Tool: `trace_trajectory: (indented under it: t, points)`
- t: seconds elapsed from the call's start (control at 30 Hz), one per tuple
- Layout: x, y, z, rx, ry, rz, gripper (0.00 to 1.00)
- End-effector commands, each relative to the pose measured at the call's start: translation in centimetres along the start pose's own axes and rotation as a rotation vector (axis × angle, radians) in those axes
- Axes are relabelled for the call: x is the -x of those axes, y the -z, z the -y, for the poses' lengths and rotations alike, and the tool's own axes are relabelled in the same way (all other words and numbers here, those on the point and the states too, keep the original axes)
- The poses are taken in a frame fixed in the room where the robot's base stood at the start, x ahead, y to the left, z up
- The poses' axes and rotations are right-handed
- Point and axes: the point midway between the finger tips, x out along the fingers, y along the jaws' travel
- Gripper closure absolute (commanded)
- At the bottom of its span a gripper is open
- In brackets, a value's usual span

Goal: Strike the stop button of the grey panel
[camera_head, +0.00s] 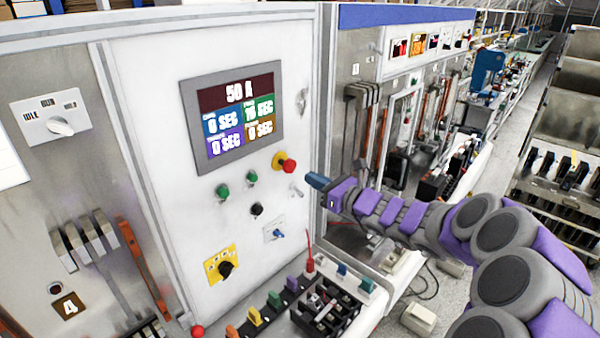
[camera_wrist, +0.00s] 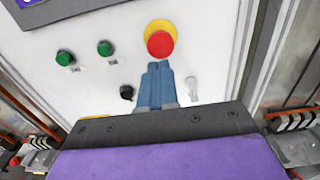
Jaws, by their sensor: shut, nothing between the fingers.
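The stop button (camera_head: 288,166) is a red mushroom head on a yellow ring, on the right side of the light grey panel (camera_head: 180,120), below and right of its screen. In the wrist view the stop button (camera_wrist: 160,44) is just beyond the fingertips. My gripper (camera_head: 312,180) has blue-grey fingers, shut and empty, and is just right of and slightly below the button in the head view. In the wrist view my gripper (camera_wrist: 156,66) points at the lower edge of the red head. Whether the tips touch it I cannot tell.
Two green buttons (camera_head: 222,191), a black knob (camera_head: 257,209), a small toggle (camera_head: 296,191) and a yellow-plated rotary switch (camera_head: 225,268) surround the area. The screen (camera_head: 235,115) is above. Terminal blocks and wires (camera_head: 325,300) stand on a ledge below.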

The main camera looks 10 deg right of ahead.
Motion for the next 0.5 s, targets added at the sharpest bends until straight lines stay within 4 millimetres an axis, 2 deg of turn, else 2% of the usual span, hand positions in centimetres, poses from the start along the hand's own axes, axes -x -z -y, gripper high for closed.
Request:
trace_trajectory:
  t: [0.03, 0.2, 0.33, 0.5]
  points:
    - [-1.0, 0.1, 0.0, 0.001, -0.001, -0.002, 1.00]
    - [-3.6, 0.1, 0.1, 0.000, -0.001, -0.002, 1.00]
    - [-4.9, 0.0, 0.1, 0.001, 0.000, -0.001, 1.00]
    - [-5.5, -0.1, 0.2, 0.000, 0.002, 0.001, 1.00]
